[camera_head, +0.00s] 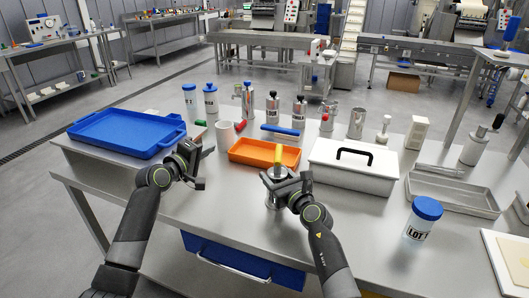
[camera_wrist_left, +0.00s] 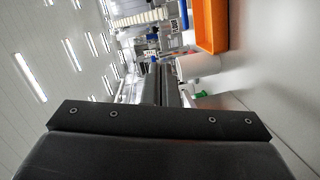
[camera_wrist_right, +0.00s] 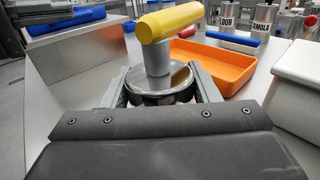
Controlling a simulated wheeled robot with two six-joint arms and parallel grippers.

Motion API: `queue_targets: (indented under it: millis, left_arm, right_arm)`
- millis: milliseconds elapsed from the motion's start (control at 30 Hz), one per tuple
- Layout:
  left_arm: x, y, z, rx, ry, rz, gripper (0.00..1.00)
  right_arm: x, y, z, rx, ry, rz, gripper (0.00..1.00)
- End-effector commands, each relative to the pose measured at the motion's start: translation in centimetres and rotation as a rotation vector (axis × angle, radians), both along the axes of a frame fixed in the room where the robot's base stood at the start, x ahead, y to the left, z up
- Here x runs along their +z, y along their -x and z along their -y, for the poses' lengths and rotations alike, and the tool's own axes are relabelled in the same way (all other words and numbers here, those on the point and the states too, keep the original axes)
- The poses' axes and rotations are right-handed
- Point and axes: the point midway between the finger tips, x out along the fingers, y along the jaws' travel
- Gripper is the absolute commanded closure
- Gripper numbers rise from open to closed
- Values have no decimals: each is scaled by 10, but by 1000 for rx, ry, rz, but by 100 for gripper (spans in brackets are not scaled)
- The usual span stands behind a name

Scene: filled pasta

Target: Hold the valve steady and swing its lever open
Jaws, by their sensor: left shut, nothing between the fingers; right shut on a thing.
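The valve (camera_wrist_right: 160,92) has a round steel body, a grey stem and a yellow lever (camera_wrist_right: 170,22). In the right wrist view the lever lies across the stem's top, pointing right. My right gripper (camera_wrist_right: 162,84) is shut on the valve body, with a finger on each side. In the head view the yellow lever (camera_head: 278,157) shows above my right gripper (camera_head: 274,180), and the valve stands upright near the table's front. My left gripper (camera_head: 204,152) is shut and empty, left of the valve and apart from it. In the left wrist view its fingers (camera_wrist_left: 161,84) are together.
An orange tray (camera_head: 238,159) lies just behind the valve, and a white lidded box (camera_head: 325,176) stands to the right. A blue tray (camera_head: 90,134) is at the left. A white mug (camera_head: 224,134) stands behind my left gripper. Table between the arms is clear.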

Motion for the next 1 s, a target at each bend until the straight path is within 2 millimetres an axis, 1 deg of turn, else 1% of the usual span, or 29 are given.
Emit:
queue_targets:
  millis: [100, 200, 333, 467, 567, 667, 1000]
  left_arm:
    - [3, 19, 20, -130, 40, -45, 100]
    - [7, 34, 35, -227, 64, -68, 100]
    - [11, 48, 47, -312, 84, -83, 100]
    - [13, 54, 53, -351, 94, -88, 100]
    - [13, 49, 59, -357, 96, -89, 100]
    - [11, 40, 70, -357, 97, -90, 100]
    - [3, 3, 111, -355, 96, -90, 100]
  right_arm:
    - [-1, 0, 0, 0, 1, -1, 74]
    - [-1, 0, 0, 0, 1, -1, 74]
    - [-1, 0, 0, 0, 1, -1, 74]
    - [-1, 0, 0, 0, 1, -1, 74]
    - [0, 0, 0, 0, 1, -1, 74]
    - [0, 0, 0, 0, 1, -1, 74]
    - [0, 0, 0, 0, 1, -1, 74]
